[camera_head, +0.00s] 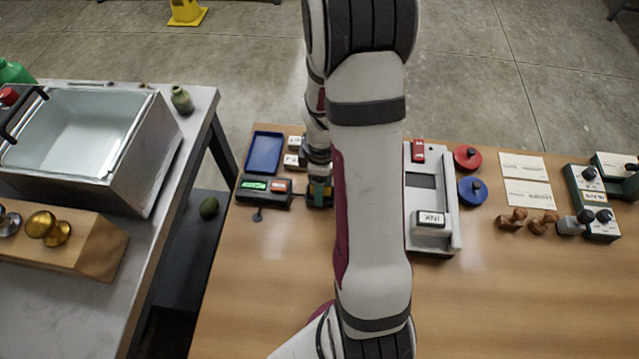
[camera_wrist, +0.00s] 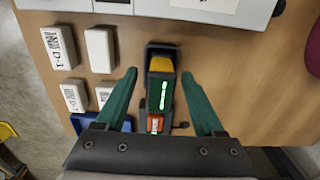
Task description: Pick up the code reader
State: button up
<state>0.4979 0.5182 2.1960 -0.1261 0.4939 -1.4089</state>
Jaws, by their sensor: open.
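A dark handheld device with a yellow end (camera_wrist: 161,64) and a lit green strip (camera_wrist: 164,95) lies between my fingers in the wrist view; I take it for the code reader. An orange part (camera_wrist: 155,123) shows close below it. My gripper (camera_wrist: 163,72) is open, with one green finger on each side of the device and visible gaps, holding nothing. In the head view my gripper (camera_head: 320,192) is over the table, just right of a dark unit (camera_head: 264,192) with green and orange labels. My arm and gripper hide much of the device there.
A blue tray (camera_head: 264,152) and small white boxes (camera_wrist: 100,48) lie beside the device. A grey tray with an INK block (camera_head: 432,221) stands right of my arm. Red (camera_head: 467,157) and blue (camera_head: 471,190) round tins are beyond. The front right table is clear.

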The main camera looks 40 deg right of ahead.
grip_shut()
jog(key=shift+r, duration=0.1)
dwell(0.3)
